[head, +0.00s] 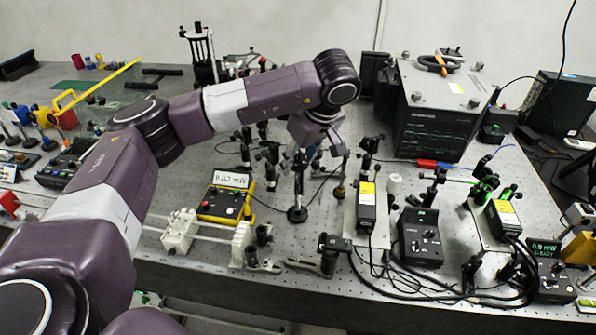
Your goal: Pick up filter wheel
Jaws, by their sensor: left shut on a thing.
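My left gripper (318,158) is over the middle of the optical bench, pointing down, with its arm reaching in from the left. It is shut on a small dark part on a post, which I take to be the filter wheel (299,164). The post runs down to a round black base (297,214) that looks at or close to the bench top; I cannot tell whether it touches. The fingers partly hide the upper part. My right gripper is not in view.
A yellow-edged control box (226,205) is to the left and a yellow-labelled module (366,207) to the right. A large dark instrument (434,120) stands behind to the right. Other posts crowd close by. Cables run along the front right of the bench (180,262).

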